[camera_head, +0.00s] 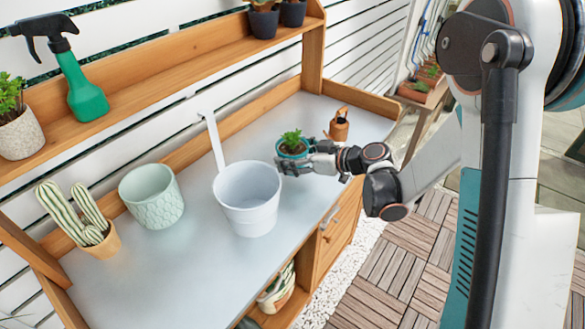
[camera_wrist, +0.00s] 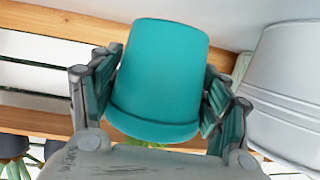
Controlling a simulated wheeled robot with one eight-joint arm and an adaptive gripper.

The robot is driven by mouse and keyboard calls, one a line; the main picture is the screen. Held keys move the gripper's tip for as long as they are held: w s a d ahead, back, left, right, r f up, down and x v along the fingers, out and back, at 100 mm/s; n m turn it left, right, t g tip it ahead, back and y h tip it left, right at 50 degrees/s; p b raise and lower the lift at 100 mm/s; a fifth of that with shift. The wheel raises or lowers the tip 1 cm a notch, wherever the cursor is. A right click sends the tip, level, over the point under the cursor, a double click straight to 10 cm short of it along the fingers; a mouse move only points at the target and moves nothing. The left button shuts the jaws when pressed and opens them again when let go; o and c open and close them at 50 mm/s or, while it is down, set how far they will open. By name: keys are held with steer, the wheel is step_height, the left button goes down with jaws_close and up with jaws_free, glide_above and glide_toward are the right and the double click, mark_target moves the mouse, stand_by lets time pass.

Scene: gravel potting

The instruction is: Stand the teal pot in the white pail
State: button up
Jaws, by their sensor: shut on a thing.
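The teal pot (camera_wrist: 158,75) is between the fingers of my gripper (camera_wrist: 160,95), which is shut on its sides in the wrist view. In the head view the teal pot (camera_head: 292,150) holds a small green plant, and my gripper (camera_head: 297,160) reaches it from the right. The white pail (camera_head: 248,200) stands on the bench just left of and nearer than the pot. Its top is open and it looks empty. In the wrist view the pail (camera_wrist: 290,90) shows at the right edge, apart from the pot. I cannot tell the pot's exact height above the bench.
A pale green patterned pot (camera_head: 152,197) stands left of the pail, with a potted cactus (camera_head: 82,218) farther left. A small terracotta pot (camera_head: 339,127) stands behind my gripper. A white upright strip (camera_head: 214,140) rises behind the pail. The bench front is clear.

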steer(key=shift+f+b, duration=0.65)
steer(key=shift+f, duration=1.3)
steer(key=shift+f, duration=0.2)
steer(key=o, duration=1.1)
steer(key=shift+o, duration=0.2)
steer(key=shift+r, duration=0.2)
